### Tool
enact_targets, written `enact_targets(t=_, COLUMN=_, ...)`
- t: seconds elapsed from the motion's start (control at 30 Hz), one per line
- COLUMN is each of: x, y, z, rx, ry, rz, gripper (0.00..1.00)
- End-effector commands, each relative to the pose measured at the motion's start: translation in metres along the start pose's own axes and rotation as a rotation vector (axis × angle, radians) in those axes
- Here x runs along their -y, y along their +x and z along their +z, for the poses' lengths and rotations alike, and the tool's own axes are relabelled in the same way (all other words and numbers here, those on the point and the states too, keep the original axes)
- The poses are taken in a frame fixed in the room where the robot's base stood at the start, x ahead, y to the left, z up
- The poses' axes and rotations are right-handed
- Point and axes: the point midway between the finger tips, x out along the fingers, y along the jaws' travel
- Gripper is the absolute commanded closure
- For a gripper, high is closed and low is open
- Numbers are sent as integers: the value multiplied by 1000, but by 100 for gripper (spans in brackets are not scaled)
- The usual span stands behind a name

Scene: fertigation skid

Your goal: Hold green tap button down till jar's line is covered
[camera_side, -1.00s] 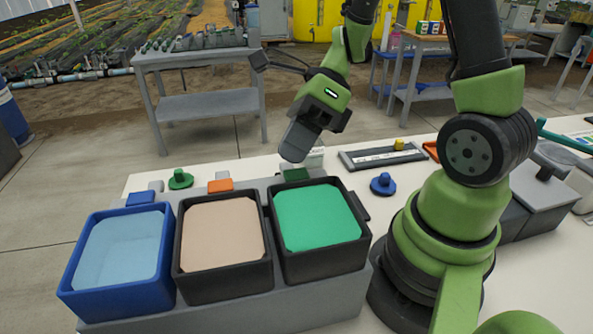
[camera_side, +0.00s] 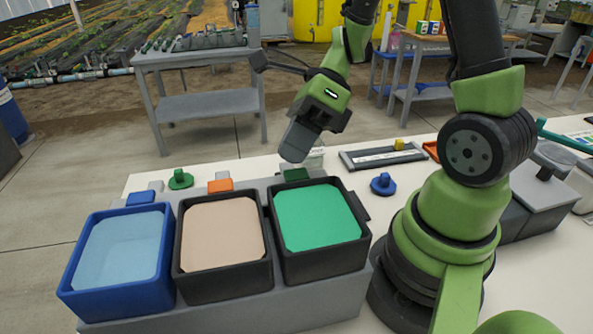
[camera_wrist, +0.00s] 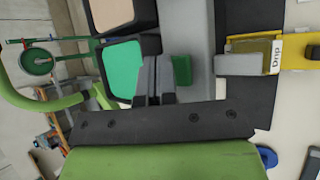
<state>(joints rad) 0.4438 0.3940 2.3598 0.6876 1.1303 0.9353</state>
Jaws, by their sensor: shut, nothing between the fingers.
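The green tap button (camera_side: 297,174) sits behind the tank of green liquid (camera_side: 316,217) in the side view. It also shows in the wrist view (camera_wrist: 182,70), just right of my fingertips. My gripper (camera_side: 293,153) is shut and empty, pointing down at the button. I cannot tell whether the fingertips touch it. A pale, clear-looking jar (camera_side: 316,159) stands just behind my fingers, partly hidden by them. Its line and liquid level cannot be made out in the side view.
A blue tank (camera_side: 72,285) and a black tank of beige liquid (camera_side: 222,235) stand left of the green one, with orange (camera_side: 220,185) and blue (camera_side: 141,198) buttons behind. A blue knob (camera_side: 382,184) and a dark tray (camera_side: 385,157) lie to the right.

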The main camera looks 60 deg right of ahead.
Motion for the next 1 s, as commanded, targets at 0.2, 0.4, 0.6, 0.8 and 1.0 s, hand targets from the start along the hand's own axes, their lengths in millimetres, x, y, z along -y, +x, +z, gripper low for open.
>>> enact_targets(t=0.2, x=3, y=5, z=-4, rx=0, ry=3, rz=2, gripper=100)
enact_targets(t=0.4, x=4, y=6, z=-4, rx=0, ry=0, rz=1, gripper=100)
enact_targets(t=0.6, x=4, y=6, z=-4, rx=0, ry=1, rz=0, gripper=100)
enact_targets(t=0.8, x=5, y=7, z=-5, rx=0, ry=2, rz=1, gripper=100)
enact_targets(t=1.0, x=6, y=9, z=-6, rx=0, ry=2, rz=1, gripper=100)
